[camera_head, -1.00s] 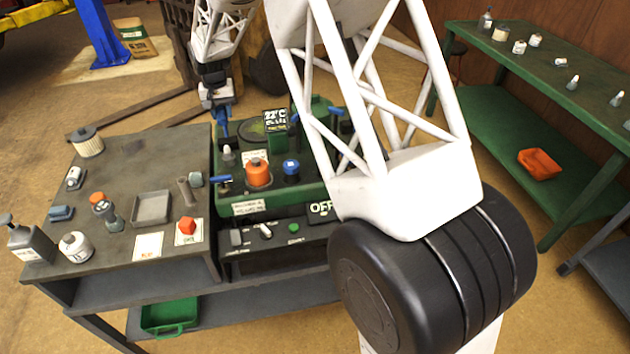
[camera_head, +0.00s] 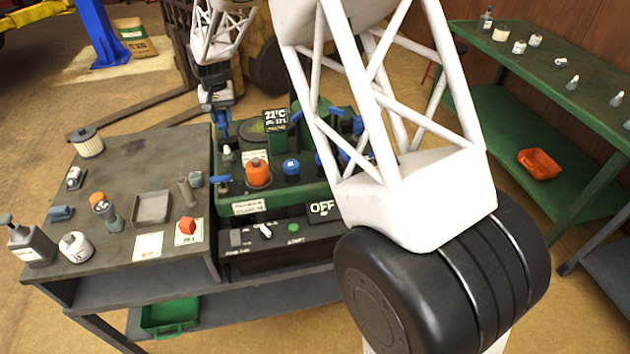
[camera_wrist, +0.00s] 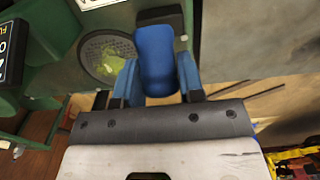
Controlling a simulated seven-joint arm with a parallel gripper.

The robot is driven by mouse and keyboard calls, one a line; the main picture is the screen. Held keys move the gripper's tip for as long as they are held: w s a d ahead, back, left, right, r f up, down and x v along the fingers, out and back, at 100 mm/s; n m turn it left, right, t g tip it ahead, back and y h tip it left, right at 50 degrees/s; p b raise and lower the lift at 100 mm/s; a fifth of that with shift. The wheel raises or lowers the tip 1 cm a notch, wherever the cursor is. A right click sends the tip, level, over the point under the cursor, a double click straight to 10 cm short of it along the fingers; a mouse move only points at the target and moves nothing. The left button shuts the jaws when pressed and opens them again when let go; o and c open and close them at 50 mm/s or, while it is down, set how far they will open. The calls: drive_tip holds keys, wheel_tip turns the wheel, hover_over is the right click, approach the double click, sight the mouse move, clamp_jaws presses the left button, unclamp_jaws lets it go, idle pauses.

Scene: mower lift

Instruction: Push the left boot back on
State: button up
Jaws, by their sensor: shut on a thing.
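In the head view, my gripper (camera_head: 222,122) points down at the back left corner of the green machine (camera_head: 240,198). In the wrist view, its two blue fingers (camera_wrist: 158,80) stand on either side of a rounded blue piece (camera_wrist: 155,55) and are shut on it. I cannot tell for sure whether this piece is the left boot. A small pale-topped fitting (camera_head: 228,153) stands on the machine's left side, below and in front of my gripper. An orange knob (camera_head: 258,172) and a blue cap (camera_head: 291,169) stand to its right.
A blue tap handle (camera_head: 221,179) sticks out at the machine's left edge. A grey bench (camera_head: 120,180) on the left holds a tray (camera_head: 152,207), bottles and small parts. My own arm link covers the machine's right side. A green bench (camera_head: 540,70) stands at the right.

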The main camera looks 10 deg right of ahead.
sight(223, 125)
drive_tip(key=shift+s, duration=0.7)
drive_tip(key=shift+s+f, duration=0.25)
drive_tip(key=shift+s, duration=0.35)
drive_tip(key=shift+s+f, duration=0.25)
drive_tip(key=shift+s, duration=0.35)
drive_tip(key=shift+s, duration=0.15)
drive_tip(key=shift+s+f, duration=0.75)
drive_tip(key=shift+s, duration=0.2)
